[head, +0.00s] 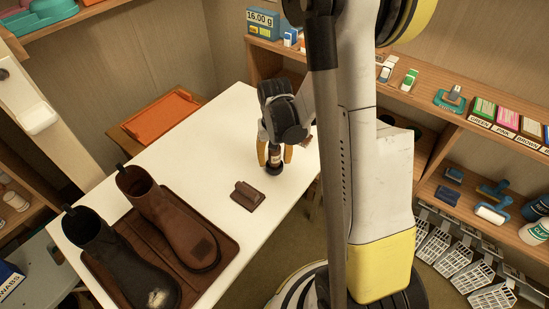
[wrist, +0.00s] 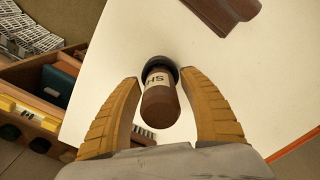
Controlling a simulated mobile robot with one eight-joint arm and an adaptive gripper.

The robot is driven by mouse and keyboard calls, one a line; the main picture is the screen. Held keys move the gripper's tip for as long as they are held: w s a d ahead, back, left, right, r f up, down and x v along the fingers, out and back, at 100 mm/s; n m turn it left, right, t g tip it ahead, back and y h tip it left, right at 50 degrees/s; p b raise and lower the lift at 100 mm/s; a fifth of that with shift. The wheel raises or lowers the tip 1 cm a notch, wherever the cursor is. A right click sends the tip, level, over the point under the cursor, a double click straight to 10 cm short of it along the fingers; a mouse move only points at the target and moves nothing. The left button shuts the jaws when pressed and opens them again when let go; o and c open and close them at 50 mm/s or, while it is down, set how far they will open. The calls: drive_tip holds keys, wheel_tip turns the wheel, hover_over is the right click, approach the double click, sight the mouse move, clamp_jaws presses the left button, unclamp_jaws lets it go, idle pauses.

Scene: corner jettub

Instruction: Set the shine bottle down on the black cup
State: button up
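The shine bottle (wrist: 160,104) is small and brown with a pale label reading "SH". In the wrist view it stands between the two yellow fingers of my gripper (wrist: 158,78), with a visible gap on each side. The black cup (wrist: 160,62) shows as a dark round rim around the bottle's far end. In the head view my gripper (head: 275,156) points down over the white table, with the bottle (head: 275,154) between its fingers and the black cup (head: 274,170) directly beneath. The bottle looks upright and in contact with the cup. My gripper is open around it.
A brown block (head: 247,196) lies on the white table (head: 210,150) in front of my gripper. A brown tray (head: 229,247) with a brown boot (head: 170,220) and a dark boot (head: 118,262) is at the near left. Shelves with small goods line the right wall.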

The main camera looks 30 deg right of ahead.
drive_tip(key=shift+r, duration=0.15)
wheel_tip(320, 180, up, 12)
drive_tip(key=shift+s+f, duration=0.1)
idle(0.5)
drive_tip(key=shift+a, duration=0.1)
drive_tip(key=s+a+r+n+t, duration=0.5)
drive_tip(key=s+a+r+t, duration=0.2)
drive_tip(key=a, duration=0.6)
drive_tip(key=shift+s+r, duration=1.15)
drive_tip(key=shift+s, duration=0.6)
drive_tip(key=shift+a, duration=0.1)
